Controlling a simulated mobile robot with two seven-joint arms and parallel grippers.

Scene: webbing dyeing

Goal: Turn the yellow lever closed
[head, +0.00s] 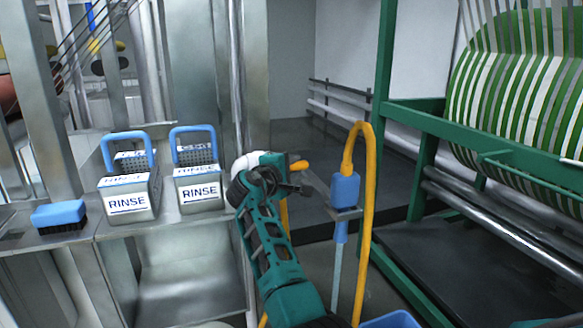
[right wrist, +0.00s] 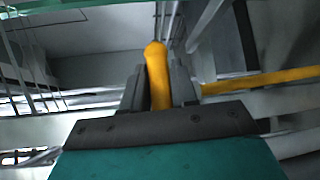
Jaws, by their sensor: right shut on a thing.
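The yellow lever (head: 300,165) shows as a short yellow stub just beyond my right gripper (head: 292,186) in the head view. In the right wrist view the lever (right wrist: 155,72) stands between the two dark fingers of my right gripper (right wrist: 158,85), which are shut on it. The lever's rounded end sticks out past the fingertips. A white rounded part (head: 246,162) shows next to my wrist. My arm hides most of the valve, so the lever's angle to the pipe is hard to tell. My left gripper is not in view.
A yellow hose (head: 367,220) arches beside a blue nozzle holder (head: 345,188) close to the right of my gripper. Two RINSE containers (head: 127,187) (head: 198,188) and a blue brush (head: 59,214) stand on the metal counter at left. A green frame (head: 384,90) with a striped drum (head: 520,95) stands right.

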